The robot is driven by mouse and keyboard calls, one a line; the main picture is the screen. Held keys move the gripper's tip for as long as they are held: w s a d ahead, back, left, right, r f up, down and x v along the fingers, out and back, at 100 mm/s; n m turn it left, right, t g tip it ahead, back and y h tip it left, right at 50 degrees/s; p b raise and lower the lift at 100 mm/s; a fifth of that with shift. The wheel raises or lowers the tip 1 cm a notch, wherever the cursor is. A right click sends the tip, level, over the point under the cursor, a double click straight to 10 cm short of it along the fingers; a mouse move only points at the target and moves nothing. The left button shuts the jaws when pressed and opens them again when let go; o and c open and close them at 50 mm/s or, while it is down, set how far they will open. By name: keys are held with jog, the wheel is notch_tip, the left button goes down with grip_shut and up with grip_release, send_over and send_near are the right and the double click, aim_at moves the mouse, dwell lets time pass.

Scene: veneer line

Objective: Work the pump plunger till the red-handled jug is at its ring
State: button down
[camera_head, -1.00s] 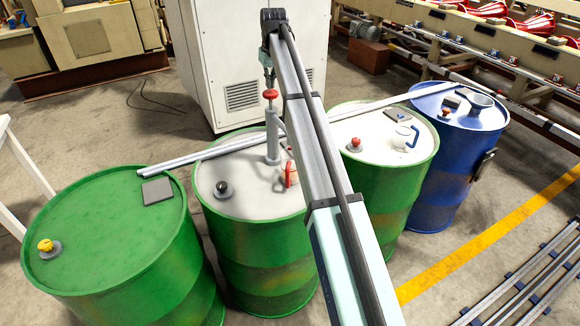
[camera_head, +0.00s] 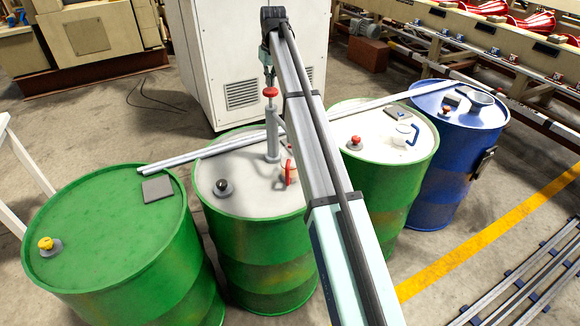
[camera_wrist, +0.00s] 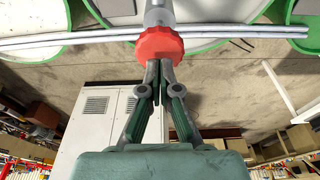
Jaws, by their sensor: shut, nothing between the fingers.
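The pump plunger has a red knob (camera_head: 270,92) on top of a grey pump body (camera_head: 272,135), which stands upright on the second green drum's white lid (camera_head: 240,195). My gripper (camera_head: 268,78) is shut and empty, just above the red knob. In the wrist view the shut fingertips (camera_wrist: 159,65) are at the knob (camera_wrist: 160,43); I cannot tell whether they touch it. The red-handled jug (camera_head: 289,172) stands on the same lid beside the pump, partly hidden by my arm. Its ring and level cannot be made out.
A blue-handled jug (camera_head: 405,134) and a red knob (camera_head: 354,143) are on the third drum. Metal rails (camera_head: 200,155) lie across the drums. A white cabinet (camera_head: 235,60) stands behind.

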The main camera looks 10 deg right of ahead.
aim_at(271, 90)
jog(key=shift+f+b, duration=0.7)
jog(key=shift+f, duration=1.95)
jog(key=shift+r, duration=0.15)
jog(key=shift+r+p, duration=1.35)
jog(key=shift+r, duration=1.45)
jog(key=shift+f, duration=0.15)
jog(key=shift+f+b, duration=0.9)
jog(key=shift+f, duration=2)
jog(key=shift+r, duration=0.2)
